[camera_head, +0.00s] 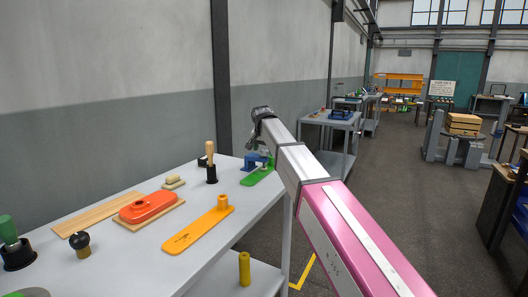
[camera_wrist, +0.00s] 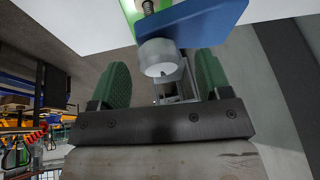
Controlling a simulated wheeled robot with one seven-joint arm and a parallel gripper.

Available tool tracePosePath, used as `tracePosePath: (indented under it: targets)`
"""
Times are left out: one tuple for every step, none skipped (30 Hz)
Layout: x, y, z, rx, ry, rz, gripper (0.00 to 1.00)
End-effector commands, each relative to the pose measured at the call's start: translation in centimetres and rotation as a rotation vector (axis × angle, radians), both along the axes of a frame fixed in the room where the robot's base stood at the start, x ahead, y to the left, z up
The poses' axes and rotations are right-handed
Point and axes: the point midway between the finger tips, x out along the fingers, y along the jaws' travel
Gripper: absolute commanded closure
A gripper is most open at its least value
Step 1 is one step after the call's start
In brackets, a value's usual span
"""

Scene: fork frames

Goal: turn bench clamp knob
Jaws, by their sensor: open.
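The blue bench clamp (camera_head: 256,160) sits on a green plate (camera_head: 262,174) near the far end of the grey bench. In the wrist view the clamp's blue body (camera_wrist: 205,22) is at the top, with a threaded screw and a pale grey round knob (camera_wrist: 158,57). My gripper (camera_wrist: 162,72) is open, its two green-padded fingers on either side of the knob in the picture. Gaps show on both sides, and I see no contact. The exact depth of the knob between the fingers is unclear. In the head view my arm reaches beside the clamp; its fingers cannot be made out.
On the bench (camera_head: 125,262) are an orange board (camera_head: 193,234), a red oval part (camera_head: 147,206), a wooden-handled tool (camera_head: 211,163), a dark knob (camera_head: 79,243) and a green-handled tool (camera_head: 10,240). A wall stands behind. Open floor (camera_head: 400,190) lies to the right.

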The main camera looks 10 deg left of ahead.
Motion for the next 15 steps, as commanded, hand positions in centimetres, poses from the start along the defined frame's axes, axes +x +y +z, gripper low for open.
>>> tracePosePath:
  targets:
    - [0.2, 0.02, -0.47, -0.001, 0.001, 0.0, 0.29]
    - [0.28, 0.0, -0.64, -0.001, 0.001, 0.0, 0.29]
    - [0.35, 0.01, -0.82, -0.001, 0.001, 0.0, 0.29]
    - [0.4, 0.01, -0.92, 0.0, 0.001, 0.0, 0.29]
    - [0.43, 0.01, -0.99, 0.0, 0.001, 0.0, 0.29]
    - [0.46, 0.0, -1.07, 0.0, 0.001, 0.0, 0.29]
    - [0.47, 0.01, -1.09, 0.0, 0.0, 0.0, 0.29]
    - [0.48, 0.0, -1.11, 0.0, 0.0, 0.0, 0.29]
    - [0.49, 0.0, -1.12, 0.0, 0.0, 0.0, 0.29]
    - [0.48, 0.0, -1.12, 0.0, 0.0, 0.0, 0.29]
    - [0.48, 0.0, -1.11, 0.0, 0.0, 0.0, 0.29]
    - [0.49, 0.0, -1.11, 0.0, 0.0, 0.0, 0.29]
    - [0.49, 0.0, -1.11, 0.0, 0.0, 0.0, 0.29]
    - [0.47, 0.0, -1.1, 0.0, 0.0, 0.0, 0.32]
    - [0.47, 0.0, -1.1, 0.0, 0.0, 0.0, 0.45]
